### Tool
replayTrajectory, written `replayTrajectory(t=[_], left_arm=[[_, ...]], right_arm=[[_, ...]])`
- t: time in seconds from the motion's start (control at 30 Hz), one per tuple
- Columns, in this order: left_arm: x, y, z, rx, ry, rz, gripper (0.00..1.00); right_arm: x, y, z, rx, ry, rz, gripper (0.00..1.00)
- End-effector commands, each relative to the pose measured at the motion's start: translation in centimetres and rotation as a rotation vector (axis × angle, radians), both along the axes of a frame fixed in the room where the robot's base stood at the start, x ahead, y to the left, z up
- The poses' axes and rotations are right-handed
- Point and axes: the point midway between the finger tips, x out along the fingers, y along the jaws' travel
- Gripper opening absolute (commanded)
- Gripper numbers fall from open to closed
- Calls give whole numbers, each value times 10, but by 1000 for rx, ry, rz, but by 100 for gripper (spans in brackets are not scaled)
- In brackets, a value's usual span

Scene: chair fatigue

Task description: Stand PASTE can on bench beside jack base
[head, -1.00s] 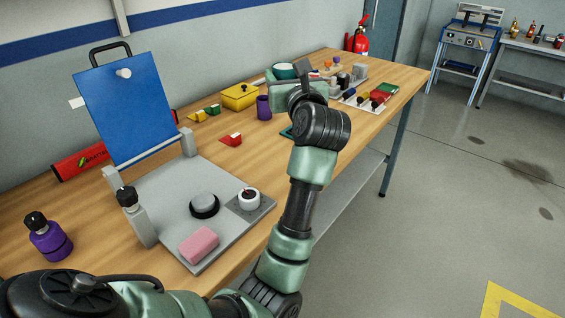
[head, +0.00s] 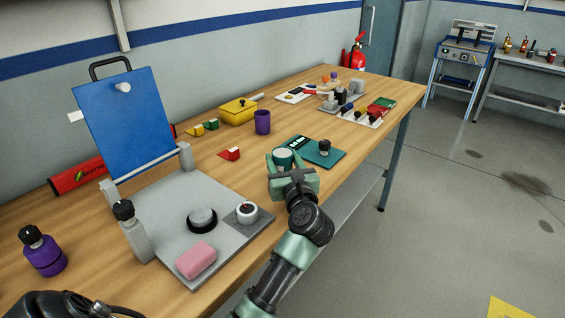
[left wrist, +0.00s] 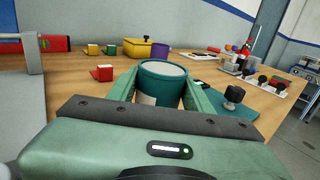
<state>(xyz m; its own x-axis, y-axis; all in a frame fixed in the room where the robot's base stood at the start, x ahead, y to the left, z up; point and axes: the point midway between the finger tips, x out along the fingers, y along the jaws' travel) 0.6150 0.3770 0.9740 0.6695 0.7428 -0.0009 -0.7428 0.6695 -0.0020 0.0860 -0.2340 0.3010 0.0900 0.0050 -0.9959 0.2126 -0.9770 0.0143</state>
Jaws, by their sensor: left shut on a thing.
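A dark green can with a pale top, apparently the PASTE can (head: 284,156), is upright between the fingers of my left gripper (head: 287,166). In the left wrist view the can (left wrist: 163,80) stands between both green fingers (left wrist: 162,92), and a pale label patch shows low on it. Its base is hidden, so I cannot tell whether it touches the bench. The can is right of the grey plate with the blue panel (head: 165,185) and left of the teal plate with a black knob (head: 328,160). I cannot tell which is the jack base. My right gripper is out of view.
The bench's front edge is close.

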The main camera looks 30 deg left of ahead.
Motion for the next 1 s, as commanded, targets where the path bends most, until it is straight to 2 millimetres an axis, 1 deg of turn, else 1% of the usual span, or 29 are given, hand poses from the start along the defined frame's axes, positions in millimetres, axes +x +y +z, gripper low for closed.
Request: replayTrajectory(t=[0.07,0.3,0.43,0.47,0.5,0.53,0.8,0.9,0.93,1.0], left_arm=[[0,0,-4,2,-2,-1,0],[0,0,-4,1,-3,-1,0],[0,0,-8,0,-3,-1,0],[0,0,-9,-1,-1,0,53],[0,0,-8,0,-1,0,64],[0,0,-8,-1,-1,0,72],[0,0,-8,0,-1,0,72],[0,0,-3,1,-1,0,72],[-1,-1,-2,1,-1,-1,72],[-7,-9,-5,-2,1,-2,72]], right_arm=[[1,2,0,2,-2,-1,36],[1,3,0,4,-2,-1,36],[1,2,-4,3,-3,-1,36],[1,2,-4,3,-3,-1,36],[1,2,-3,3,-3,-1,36],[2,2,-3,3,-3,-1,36],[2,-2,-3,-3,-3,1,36],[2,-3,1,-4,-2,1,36],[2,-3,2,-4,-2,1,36],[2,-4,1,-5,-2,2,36]])
